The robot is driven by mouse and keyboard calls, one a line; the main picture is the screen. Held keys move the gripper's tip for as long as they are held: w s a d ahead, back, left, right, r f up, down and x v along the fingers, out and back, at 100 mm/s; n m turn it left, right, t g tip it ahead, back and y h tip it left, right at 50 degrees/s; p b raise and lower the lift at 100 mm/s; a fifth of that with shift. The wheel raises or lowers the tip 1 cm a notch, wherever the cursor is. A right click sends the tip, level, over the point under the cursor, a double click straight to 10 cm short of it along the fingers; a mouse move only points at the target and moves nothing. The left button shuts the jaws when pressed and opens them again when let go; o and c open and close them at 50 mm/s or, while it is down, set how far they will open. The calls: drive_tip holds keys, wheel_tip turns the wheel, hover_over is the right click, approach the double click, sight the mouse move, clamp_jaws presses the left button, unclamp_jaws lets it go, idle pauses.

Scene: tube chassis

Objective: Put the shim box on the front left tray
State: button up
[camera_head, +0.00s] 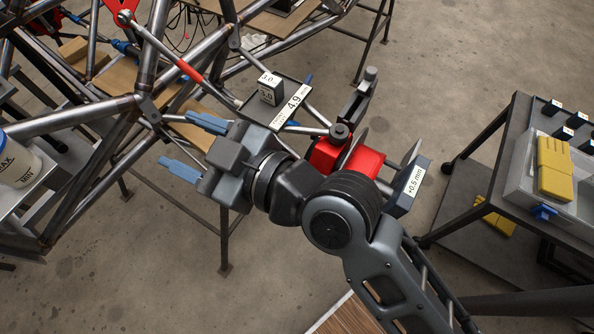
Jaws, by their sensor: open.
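A small dark shim box (270,88) with a white top and the number 3.0 sits on a flat dark tray (296,88). The tray has a white label reading 4.9 mm and is at the tube frame, upper middle. My gripper (193,147) points left, its two blue fingers apart with nothing between them. It is below and left of that tray, apart from the shim box. Several more small dark boxes with white tops, one of them here (554,107), stand on the cart at the right. I cannot tell which tray is the front left one.
Welded steel tubes (70,118) fill the upper left. A red clamp-like part (345,158) and a dark piece labelled +0.5 mm (409,187) are beside my arm. The cart (515,120) holds a clear bin with yellow items (554,167). Open floor lies between.

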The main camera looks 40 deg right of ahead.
drive_tip(key=s+d+f+m+h, duration=0.2)
drive_tip(key=s+d+f+m, duration=0.15)
drive_tip(key=s, duration=0.35)
drive_tip(key=s+d+f+m+h, duration=0.2)
drive_tip(key=s+d+f+h, duration=0.15)
drive_tip(key=s, duration=0.25)
drive_tip(key=s+d+r, duration=0.1)
drive_tip(key=s+d, duration=0.3)
drive_tip(key=s, duration=0.3)
drive_tip(key=s+d+r+m, duration=0.1)
drive_tip(key=s+d+r, duration=0.1)
drive_tip(key=s+d, duration=0.3)
drive_tip(key=shift+s+r+g+h, duration=0.3)
drive_tip(key=shift+s+h, duration=0.05)
drive_tip(key=shift+s, duration=0.85)
drive_tip(key=shift+m, duration=0.25)
drive_tip(key=shift+c, duration=0.3)
